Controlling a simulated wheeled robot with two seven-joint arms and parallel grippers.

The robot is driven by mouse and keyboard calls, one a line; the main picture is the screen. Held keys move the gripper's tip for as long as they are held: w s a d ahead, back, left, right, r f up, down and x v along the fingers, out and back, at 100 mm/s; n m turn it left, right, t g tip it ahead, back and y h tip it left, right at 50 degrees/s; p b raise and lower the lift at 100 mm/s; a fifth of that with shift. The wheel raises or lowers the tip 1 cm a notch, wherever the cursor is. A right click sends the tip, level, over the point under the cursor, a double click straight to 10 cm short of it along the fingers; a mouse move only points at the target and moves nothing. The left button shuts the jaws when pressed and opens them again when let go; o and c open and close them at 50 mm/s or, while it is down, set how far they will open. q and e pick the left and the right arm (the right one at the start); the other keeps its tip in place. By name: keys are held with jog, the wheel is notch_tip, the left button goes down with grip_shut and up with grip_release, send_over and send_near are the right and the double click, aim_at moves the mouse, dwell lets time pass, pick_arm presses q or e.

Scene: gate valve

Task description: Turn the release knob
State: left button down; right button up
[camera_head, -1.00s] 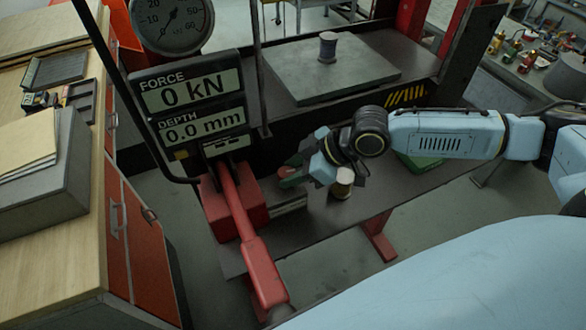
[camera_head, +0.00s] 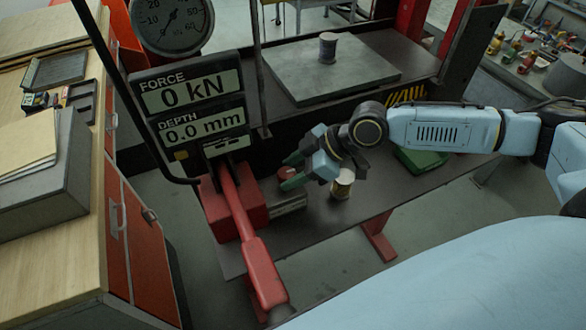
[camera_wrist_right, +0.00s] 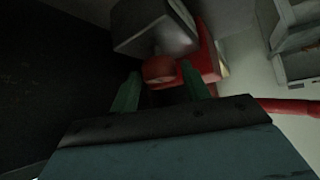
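The release knob (camera_head: 287,172) is a small round red knob beside the red pump block (camera_head: 243,203). My right gripper (camera_head: 293,171) is open, with one green finger above the knob and one below it in the head view. In the right wrist view the knob (camera_wrist_right: 159,69) lies at the tips, in line with the gap between the two green fingers (camera_wrist_right: 161,90). I cannot tell whether either finger touches it. A red pump lever (camera_head: 253,250) slopes down from the block. My left gripper is not in view.
A display panel (camera_head: 194,108) reads 0 kN and 0.0 mm. A small yellowish cylinder (camera_head: 342,184) stands on the dark bench (camera_head: 330,222) close to my right gripper. A green box (camera_head: 418,161) lies behind my right arm. A wooden cabinet (camera_head: 95,270) stands at left.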

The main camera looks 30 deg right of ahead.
jog(key=shift+o, duration=1.1)
jog(key=shift+r, duration=0.1)
jog(key=shift+s+d+r, duration=0.15)
jog(key=shift+d+r, duration=0.1)
jog(key=shift+d, duration=0.1)
jog(key=b+v, duration=0.1)
jog(key=v, duration=1.1)
jog(key=shift+s+r, duration=0.1)
jog(key=shift+r, duration=0.05)
